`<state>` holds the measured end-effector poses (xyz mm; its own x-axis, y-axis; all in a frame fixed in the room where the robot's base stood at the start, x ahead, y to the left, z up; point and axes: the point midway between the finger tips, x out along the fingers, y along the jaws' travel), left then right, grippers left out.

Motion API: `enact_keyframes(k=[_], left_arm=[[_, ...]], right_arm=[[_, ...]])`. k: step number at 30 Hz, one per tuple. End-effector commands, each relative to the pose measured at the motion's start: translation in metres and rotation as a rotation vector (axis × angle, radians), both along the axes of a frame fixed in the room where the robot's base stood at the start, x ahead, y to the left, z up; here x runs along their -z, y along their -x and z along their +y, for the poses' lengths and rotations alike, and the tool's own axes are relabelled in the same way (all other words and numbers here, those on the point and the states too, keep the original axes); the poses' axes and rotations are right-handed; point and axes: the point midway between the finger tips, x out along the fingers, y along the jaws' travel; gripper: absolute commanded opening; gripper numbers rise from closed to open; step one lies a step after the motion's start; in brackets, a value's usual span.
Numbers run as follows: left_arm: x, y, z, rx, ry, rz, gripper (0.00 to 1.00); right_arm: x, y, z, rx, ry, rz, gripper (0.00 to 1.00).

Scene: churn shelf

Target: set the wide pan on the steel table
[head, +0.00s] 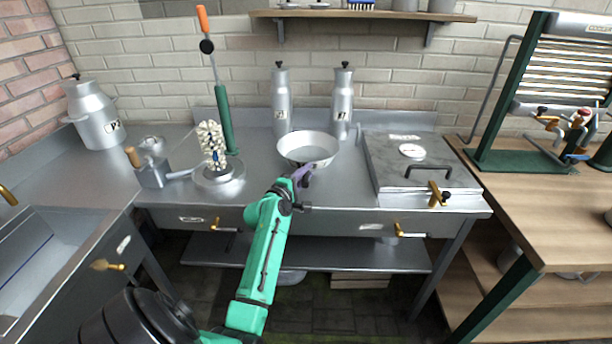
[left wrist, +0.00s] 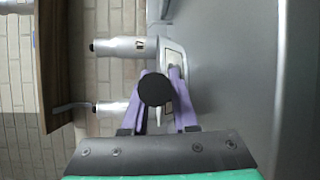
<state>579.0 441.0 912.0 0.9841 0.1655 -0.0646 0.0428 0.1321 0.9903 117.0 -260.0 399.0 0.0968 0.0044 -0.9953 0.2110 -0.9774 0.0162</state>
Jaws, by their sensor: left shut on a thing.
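The wide pan (head: 307,146) is a shallow, pale grey round pan over the middle of the steel table (head: 255,187), in front of two metal bottles. My left gripper (head: 302,174) reaches in from the front and is shut on the pan's near rim. In the left wrist view the purple fingers of my left gripper (left wrist: 164,75) close on the pan (left wrist: 176,52), with a dark round knob in front of them. I cannot tell whether the pan's base touches the table. My right gripper is not in view.
Two metal bottles (head: 281,103) (head: 342,104) stand just behind the pan. A lidded steel box (head: 420,160) is to the right. A brush stand (head: 219,172) and a small can (head: 152,172) are to the left.

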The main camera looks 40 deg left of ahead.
Motion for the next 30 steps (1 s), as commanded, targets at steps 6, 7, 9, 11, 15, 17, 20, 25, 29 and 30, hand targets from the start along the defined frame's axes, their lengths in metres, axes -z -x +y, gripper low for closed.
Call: enact_keyframes(k=[6, 7, 9, 11, 15, 17, 20, 25, 29, 30], left_arm=[[0.000, 0.000, 0.000, 0.000, 0.000, -0.002, 0.39], [0.000, 0.000, 0.000, 0.000, 0.000, -0.001, 0.50], [0.000, 0.000, 0.000, 0.000, 0.000, -0.002, 0.57], [0.000, 0.000, 0.000, 0.000, 0.000, -0.002, 0.57], [0.000, 0.000, 0.000, 0.000, 0.000, -0.002, 0.57], [0.000, 0.000, 0.000, 0.000, 0.000, -0.002, 0.57], [0.000, 0.006, -0.001, 0.000, 0.000, -0.001, 0.57], [-0.001, 0.036, -0.006, 0.000, 0.000, 0.000, 0.57], [-0.002, 0.068, -0.011, -0.001, -0.001, 0.000, 0.57], [-0.002, 0.077, -0.013, 0.000, -0.001, 0.001, 0.57]], right_arm=[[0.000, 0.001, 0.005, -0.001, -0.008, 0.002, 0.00], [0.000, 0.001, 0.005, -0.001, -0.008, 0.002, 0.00], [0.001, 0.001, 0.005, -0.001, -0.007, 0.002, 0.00], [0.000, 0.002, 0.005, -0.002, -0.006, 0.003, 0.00], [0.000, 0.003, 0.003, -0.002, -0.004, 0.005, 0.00], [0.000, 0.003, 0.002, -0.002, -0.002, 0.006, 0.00], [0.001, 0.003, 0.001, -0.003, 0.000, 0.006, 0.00], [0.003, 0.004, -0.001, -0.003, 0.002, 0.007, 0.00], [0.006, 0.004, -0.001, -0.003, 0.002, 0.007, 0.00], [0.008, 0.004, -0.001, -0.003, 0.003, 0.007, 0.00]])
